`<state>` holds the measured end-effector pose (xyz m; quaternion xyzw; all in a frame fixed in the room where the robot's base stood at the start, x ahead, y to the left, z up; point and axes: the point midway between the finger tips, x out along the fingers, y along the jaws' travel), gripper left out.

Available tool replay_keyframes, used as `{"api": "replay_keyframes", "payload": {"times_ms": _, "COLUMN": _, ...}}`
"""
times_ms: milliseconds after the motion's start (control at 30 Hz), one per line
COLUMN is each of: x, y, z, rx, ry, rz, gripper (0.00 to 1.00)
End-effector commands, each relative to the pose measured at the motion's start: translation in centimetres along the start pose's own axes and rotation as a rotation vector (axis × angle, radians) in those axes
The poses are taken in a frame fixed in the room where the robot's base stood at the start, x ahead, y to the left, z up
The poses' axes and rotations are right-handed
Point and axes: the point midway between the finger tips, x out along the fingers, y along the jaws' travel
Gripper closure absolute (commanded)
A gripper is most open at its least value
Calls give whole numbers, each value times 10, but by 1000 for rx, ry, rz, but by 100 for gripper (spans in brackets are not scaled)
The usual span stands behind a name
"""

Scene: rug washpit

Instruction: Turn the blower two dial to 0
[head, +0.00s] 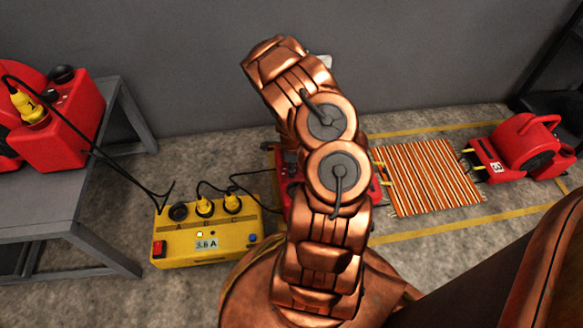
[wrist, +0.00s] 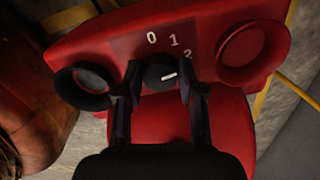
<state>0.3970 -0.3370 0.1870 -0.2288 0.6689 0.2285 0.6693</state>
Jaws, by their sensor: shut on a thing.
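A red blower (wrist: 225,122) stands below my gripper; in the head view my arm hides most of it, with a strip of red (head: 376,188) showing. No number label is readable on it. Its black dial (wrist: 158,68) has a white mark pointing right and slightly up, closest to the printed 2 (wrist: 187,54). The printed 0 (wrist: 151,37) and 1 (wrist: 174,40) are above the dial. My gripper (wrist: 158,84) is shut on the dial, one finger on each side. The head view does not show the fingers.
A yellow power box (head: 208,255) reading 3.6 A sits on the floor at left, with black cables plugged in. Another red blower (head: 65,140) is on a grey table (head: 40,205). A striped rug (head: 432,178) and a blower labelled 3 (head: 525,145) are at right.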

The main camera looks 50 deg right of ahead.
Motion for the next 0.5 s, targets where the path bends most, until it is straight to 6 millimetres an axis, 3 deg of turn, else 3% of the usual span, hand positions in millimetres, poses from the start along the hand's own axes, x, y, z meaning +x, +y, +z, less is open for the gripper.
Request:
{"api": "replay_keyframes", "payload": {"times_ms": 267, "x": -1, "y": 1, "z": 0, "rx": -86, "ry": -2, "rz": 3, "gripper": 96}}
{"api": "replay_keyframes", "payload": {"times_ms": 500, "x": -3, "y": -1, "z": 0, "rx": -263, "ry": -1, "rz": -1, "gripper": 96}}
